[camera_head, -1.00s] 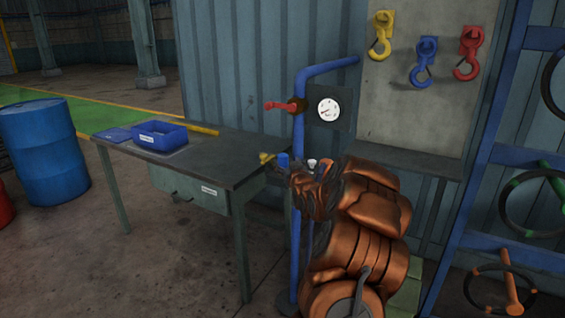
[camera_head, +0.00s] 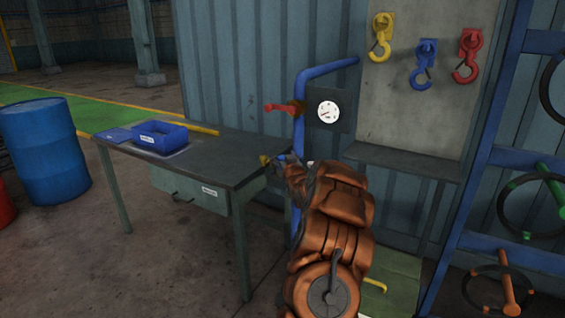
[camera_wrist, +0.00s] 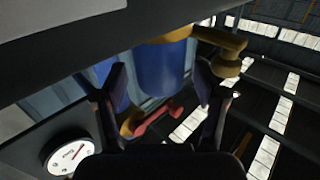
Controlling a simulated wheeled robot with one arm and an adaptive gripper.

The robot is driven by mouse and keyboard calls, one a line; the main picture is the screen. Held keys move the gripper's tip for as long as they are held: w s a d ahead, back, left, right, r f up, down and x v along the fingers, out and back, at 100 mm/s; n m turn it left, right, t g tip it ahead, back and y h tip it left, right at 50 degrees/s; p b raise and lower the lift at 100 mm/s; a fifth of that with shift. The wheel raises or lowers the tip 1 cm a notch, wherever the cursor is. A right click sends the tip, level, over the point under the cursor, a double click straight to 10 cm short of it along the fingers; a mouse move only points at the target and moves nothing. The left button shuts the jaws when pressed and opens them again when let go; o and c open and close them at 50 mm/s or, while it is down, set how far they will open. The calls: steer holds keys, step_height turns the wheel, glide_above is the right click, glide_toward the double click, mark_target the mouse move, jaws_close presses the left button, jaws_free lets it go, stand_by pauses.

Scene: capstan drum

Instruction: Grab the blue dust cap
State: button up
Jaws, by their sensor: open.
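The blue dust cap (camera_wrist: 163,68) is a blue cylinder on a brass fitting (camera_wrist: 222,45) in the wrist view. It appears between the two dark fingers of my gripper (camera_wrist: 160,82), which are open, with a gap on each side. I cannot tell how deep between the fingers it sits. In the head view, my gripper (camera_head: 284,166) is at the right end of the table, and only a small blue piece of the cap (camera_head: 282,157) shows past it. The brass fitting's end (camera_head: 264,160) shows just to its left.
A blue pipe (camera_head: 299,130) with a red lever (camera_head: 281,107) and a gauge (camera_head: 328,112) stands behind my gripper. The table (camera_head: 230,150) holds a blue bin (camera_head: 160,136). Colored hooks (camera_head: 425,65) hang on the wall. A rack with wheels (camera_head: 490,160) stands at right.

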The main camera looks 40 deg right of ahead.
steer(key=c, duration=1.1)
steer(key=shift+o, duration=0.2)
